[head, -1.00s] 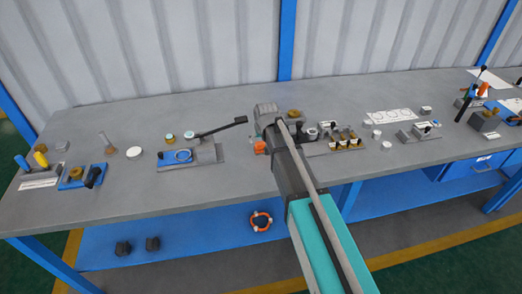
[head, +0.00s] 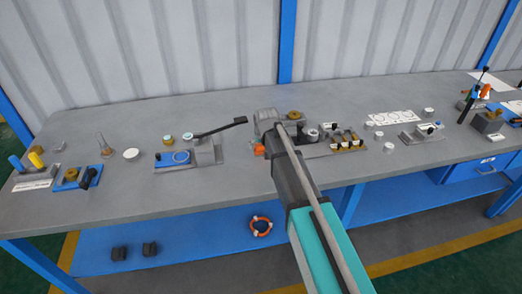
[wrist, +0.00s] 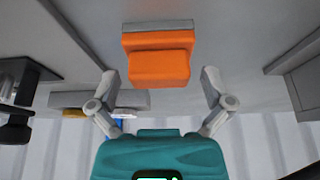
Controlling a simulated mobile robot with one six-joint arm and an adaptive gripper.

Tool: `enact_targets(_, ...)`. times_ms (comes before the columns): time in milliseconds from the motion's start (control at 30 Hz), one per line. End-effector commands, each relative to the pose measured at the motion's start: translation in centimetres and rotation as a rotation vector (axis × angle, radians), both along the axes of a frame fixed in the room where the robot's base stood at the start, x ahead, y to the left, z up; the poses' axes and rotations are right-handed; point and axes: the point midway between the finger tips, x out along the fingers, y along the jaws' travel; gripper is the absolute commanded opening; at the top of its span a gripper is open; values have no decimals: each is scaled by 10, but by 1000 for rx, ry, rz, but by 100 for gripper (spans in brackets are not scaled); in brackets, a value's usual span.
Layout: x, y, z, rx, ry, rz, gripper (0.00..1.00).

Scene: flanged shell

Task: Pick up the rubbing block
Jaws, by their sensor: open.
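The rubbing block (wrist: 159,66) appears to be the orange block with a grey layer along one side. In the wrist view it is at the upper middle, centred between the fingers. My gripper (wrist: 160,79) is open, with one finger on each side and a clear gap between each finger and the block. No contact shows. In the head view only a small orange part of the block (head: 259,149) shows on the bench, left of my arm. My arm hides much of the gripper there.
The grey bench (head: 110,225) carries a blue-based fixture with a black lever (head: 218,128) left of the arm. A fixture with several brass-coloured parts (head: 347,144) stands close to its right. The front strip of bench is mostly clear.

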Motion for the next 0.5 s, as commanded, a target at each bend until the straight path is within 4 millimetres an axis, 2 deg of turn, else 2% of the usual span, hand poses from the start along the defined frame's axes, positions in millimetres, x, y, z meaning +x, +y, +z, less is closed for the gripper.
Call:
enact_targets(167,0,0,0,0,0,0,100)
enact_targets(500,0,0,0,0,0,0,37)
